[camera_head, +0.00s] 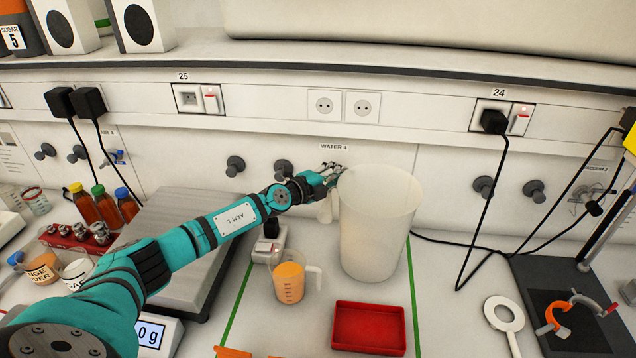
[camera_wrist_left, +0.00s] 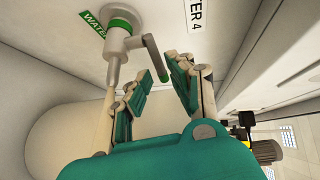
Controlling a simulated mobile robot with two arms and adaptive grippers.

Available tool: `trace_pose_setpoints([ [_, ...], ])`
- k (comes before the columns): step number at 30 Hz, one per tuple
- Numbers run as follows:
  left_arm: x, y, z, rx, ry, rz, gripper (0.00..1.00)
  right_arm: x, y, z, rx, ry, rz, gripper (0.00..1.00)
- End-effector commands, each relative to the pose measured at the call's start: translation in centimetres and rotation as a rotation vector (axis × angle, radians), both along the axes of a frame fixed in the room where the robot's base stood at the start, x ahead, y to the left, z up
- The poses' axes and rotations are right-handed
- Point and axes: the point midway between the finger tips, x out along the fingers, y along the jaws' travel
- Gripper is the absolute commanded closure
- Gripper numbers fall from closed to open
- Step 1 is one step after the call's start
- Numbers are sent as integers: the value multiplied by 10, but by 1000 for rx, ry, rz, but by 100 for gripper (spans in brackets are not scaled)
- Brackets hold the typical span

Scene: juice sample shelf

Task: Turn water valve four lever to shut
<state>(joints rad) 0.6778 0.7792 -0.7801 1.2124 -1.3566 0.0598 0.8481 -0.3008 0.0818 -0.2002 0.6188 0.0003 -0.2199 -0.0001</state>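The valve under the WATER 4 label (camera_head: 334,147) is mostly hidden by my left gripper (camera_head: 328,175) in the head view. In the left wrist view, the valve (camera_wrist_left: 118,42) is a pale fitting with a green ring and a green WATER tag on the wall. Its lever (camera_wrist_left: 151,52) is a grey-green bar sticking out sideways from the fitting. My left gripper (camera_wrist_left: 168,68) is open, with its two fingers around the lever's tip. I cannot tell whether either finger touches it. My right gripper is not in view.
A large white container (camera_head: 378,222) stands close to the right of my left gripper. An orange-filled beaker (camera_head: 289,280), a red tray (camera_head: 368,328) and a flat scale (camera_head: 185,240) are on the bench. Wall knobs (camera_head: 235,166) are left of the valve. Cables hang on the right.

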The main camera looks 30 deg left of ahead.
Motion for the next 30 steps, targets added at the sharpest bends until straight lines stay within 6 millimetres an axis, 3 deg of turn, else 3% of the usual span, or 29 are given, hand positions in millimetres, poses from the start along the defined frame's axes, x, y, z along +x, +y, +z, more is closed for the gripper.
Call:
trace_pose_setpoints([
  [15, -81, 24, 13, -1, 3, 3, 79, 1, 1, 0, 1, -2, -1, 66],
  [28, -93, 26, 17, -1, 0, 1, 79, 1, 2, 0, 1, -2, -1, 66],
  [30, -93, 27, 17, -1, 2, 2, 86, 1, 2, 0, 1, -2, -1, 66],
])
